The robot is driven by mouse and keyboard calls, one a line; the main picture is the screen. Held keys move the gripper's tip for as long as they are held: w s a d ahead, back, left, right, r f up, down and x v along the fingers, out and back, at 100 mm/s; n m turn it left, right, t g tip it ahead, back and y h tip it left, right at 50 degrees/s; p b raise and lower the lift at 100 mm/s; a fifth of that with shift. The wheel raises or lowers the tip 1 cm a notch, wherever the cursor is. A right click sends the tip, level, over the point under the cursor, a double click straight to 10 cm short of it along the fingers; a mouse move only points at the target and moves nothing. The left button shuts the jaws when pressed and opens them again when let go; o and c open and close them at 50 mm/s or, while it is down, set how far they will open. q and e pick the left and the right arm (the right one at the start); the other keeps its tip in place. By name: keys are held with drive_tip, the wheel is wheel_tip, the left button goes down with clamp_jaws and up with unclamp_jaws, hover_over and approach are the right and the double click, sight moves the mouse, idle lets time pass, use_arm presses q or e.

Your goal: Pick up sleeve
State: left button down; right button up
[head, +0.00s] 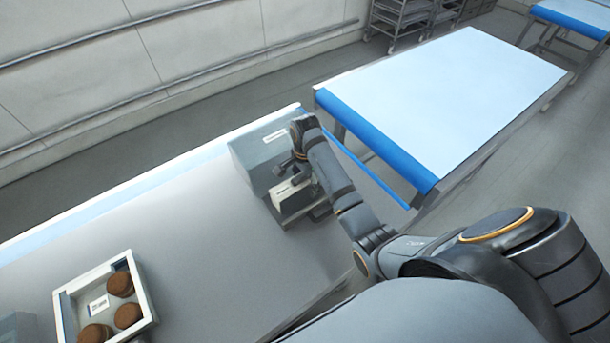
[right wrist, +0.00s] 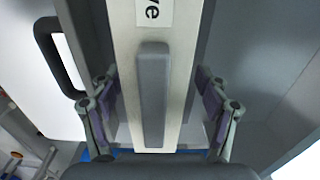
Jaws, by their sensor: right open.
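The sleeve is a cream box (head: 291,203) near the far right end of the grey worktop in the head view. In the right wrist view the sleeve (right wrist: 187,30) shows a white label ending in "ve" and a raised grey grip bar. My right gripper (head: 289,172) is over the sleeve. In the right wrist view its open fingers (right wrist: 158,105) stand on either side of the grip bar, with gaps on both sides. My left gripper is not in view.
A grey box (head: 250,150) with a label stands right behind the sleeve. A pale tray (head: 140,283) with brown rounds (head: 128,315) sits at the lower left. The worktop (head: 190,235) between them is clear. A second table (head: 440,100) with a blue edge stands beyond.

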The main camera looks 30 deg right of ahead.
drive_tip(key=shift+s+a+r, duration=0.25)
drive_tip(key=shift+a, duration=0.15)
drive_tip(key=c, duration=0.4)
drive_tip(key=shift+s, duration=0.15)
drive_tip(key=shift+c, duration=1.3)
drive_tip(key=shift+d, duration=0.15)
drive_tip(key=c, duration=0.6)
drive_tip(key=shift+o, duration=0.2)
drive_tip(key=shift+f, duration=0.1)
drive_tip(key=shift+c, duration=0.4)
